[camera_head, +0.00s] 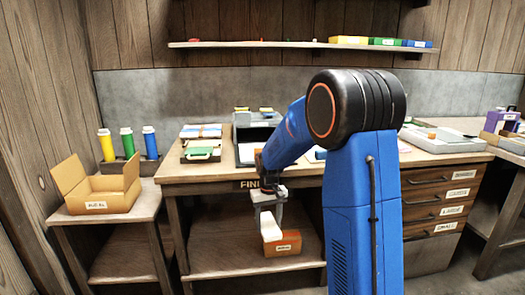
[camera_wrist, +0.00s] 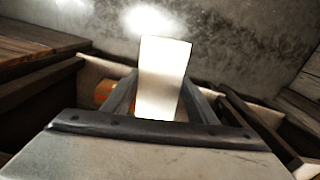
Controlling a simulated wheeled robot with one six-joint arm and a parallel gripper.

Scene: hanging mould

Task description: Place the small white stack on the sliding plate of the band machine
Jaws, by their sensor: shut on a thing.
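The small white stack (camera_head: 271,229) is held in my gripper (camera_head: 270,211), which is shut on it in front of the bench, below the height of its top. In the wrist view the stack (camera_wrist: 164,75) stands out bright white between the two grey fingers. I cannot tell for certain which device is the band machine. A dark grey machine (camera_head: 256,131) with a pale sloping front stands at the back of the bench, partly hidden by my blue arm. A purple device (camera_head: 499,120) stands at the far right. No sliding plate can be made out clearly.
An orange-brown labelled box (camera_head: 289,248) sits on the lower shelf (camera_head: 222,262), behind the stack. An open cardboard box (camera_head: 102,204) is on the left side table. A green-and-white stack (camera_head: 201,149) lies on the bench. My arm hides the bench's middle; labelled drawers (camera_head: 428,195) are at right.

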